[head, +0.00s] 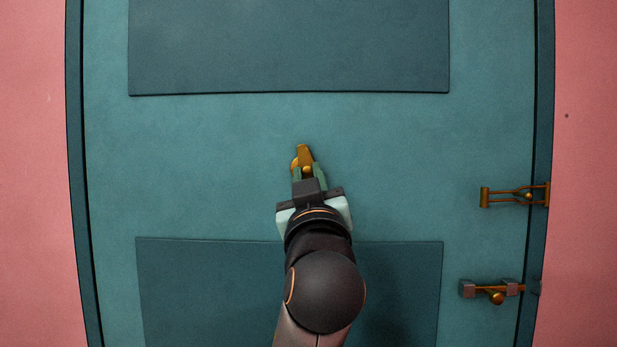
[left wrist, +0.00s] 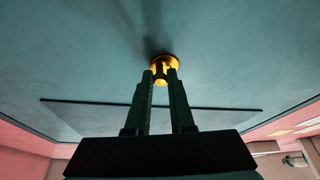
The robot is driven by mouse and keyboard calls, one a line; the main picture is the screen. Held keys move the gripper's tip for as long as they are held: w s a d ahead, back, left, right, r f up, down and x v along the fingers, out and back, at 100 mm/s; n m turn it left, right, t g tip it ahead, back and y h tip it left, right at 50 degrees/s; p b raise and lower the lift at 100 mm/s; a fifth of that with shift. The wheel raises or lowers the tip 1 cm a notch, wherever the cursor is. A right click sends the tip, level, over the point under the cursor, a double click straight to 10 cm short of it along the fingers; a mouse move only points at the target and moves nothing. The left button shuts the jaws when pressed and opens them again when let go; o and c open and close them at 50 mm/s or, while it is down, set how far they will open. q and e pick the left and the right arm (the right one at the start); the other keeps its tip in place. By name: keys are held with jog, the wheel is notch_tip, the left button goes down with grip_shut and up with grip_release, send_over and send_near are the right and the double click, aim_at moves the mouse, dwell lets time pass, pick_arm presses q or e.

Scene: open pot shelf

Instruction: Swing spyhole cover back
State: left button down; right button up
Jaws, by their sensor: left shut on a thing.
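The brass spyhole cover (head: 303,153) is on the teal door (head: 210,165), between its upper and lower panels. It stands up, its top tilted slightly left, with a round brass edge showing behind it at the left. My left gripper (head: 308,171) reaches up from below and its fingers are shut on the cover's lower part. In the left wrist view the round brass spyhole piece (left wrist: 165,62) sits at the tips of the left gripper (left wrist: 164,78). The fingers hide part of it. My right gripper is not in view.
A brass latch (head: 515,195) is at the door's right edge. A sliding bolt (head: 495,290) with a round knob is below it. Pink walls (head: 585,200) flank the door frame. The door face around the spyhole is flat and clear.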

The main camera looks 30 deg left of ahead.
pick_arm(q)
jog(key=shift+s+a+f+m+t+h, duration=0.15)
jog(key=shift+m+t+h, duration=0.15)
jog(key=shift+m, duration=0.45)
jog(key=shift+s+a+r+m+t+h, duration=0.2)
jog(key=shift+m+h, duration=0.25)
jog(key=shift+m, duration=0.35)
jog(key=shift+w+a+f+m+t+h, duration=0.15)
jog(key=shift+m+t+h, duration=0.2)
jog(key=shift+m, duration=0.4)
jog(key=c, duration=0.8)
grip_release()
jog(key=shift+s, duration=0.1)
jog(key=b+v, duration=0.3)
jog(key=v, duration=0.9)
jog(key=shift+s+d+b, duration=0.2)
jog(key=shift+b, duration=0.15)
